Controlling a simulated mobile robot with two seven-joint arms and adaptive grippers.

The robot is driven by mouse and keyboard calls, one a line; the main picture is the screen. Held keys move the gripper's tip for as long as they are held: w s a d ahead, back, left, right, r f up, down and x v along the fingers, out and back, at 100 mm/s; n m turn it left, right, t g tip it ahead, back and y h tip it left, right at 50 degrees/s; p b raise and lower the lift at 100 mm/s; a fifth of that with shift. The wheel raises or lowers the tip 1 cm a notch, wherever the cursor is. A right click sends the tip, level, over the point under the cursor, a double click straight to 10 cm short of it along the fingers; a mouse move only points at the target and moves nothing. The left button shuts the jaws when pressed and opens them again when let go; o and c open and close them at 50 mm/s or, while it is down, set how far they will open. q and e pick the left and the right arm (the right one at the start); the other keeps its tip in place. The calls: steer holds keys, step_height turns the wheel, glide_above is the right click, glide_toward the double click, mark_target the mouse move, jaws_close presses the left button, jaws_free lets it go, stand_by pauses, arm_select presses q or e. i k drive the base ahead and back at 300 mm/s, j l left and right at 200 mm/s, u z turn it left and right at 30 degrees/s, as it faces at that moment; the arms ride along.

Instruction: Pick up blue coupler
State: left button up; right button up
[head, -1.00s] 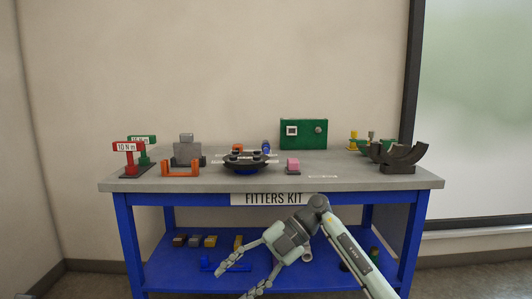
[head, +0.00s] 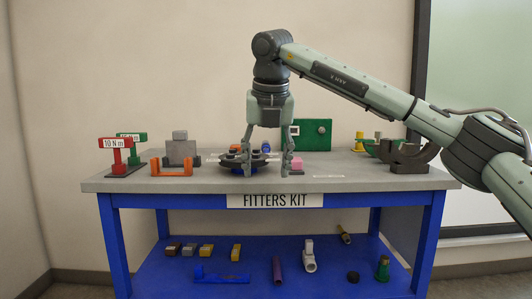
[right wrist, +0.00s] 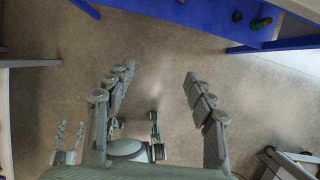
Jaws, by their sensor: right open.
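A small blue part (head: 266,146), which looks like the blue coupler, stands on the tabletop behind the round dark tray (head: 238,168). Only its upper part shows. My right gripper (head: 268,168) points down in front of it in the head view, fingers spread and empty, and the blue part shows between them. I cannot tell the exact gap in depth. The right wrist view shows the same open fingers (right wrist: 155,88) with only floor between them. A small pair of fingers at the left of that view looks like my left gripper (right wrist: 68,135); its opening is unclear.
A pink block (head: 297,163) is beside the right finger. A green panel (head: 316,133) stands behind. An orange bracket (head: 172,167) and a red torque sign (head: 117,144) are to the left, dark curved saddles (head: 408,158) to the right. The lower blue shelf holds several loose parts.

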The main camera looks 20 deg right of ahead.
mark_target(265, 146)
steer(key=i+l, duration=0.2)
steer(key=i, duration=0.2)
steer(key=i+l, duration=0.2)
steer(key=i, duration=0.25)
steer(key=i+l, duration=0.15)
steer(key=i, duration=0.25)
steer(key=i+l, duration=0.2)
steer(key=i, duration=0.25)
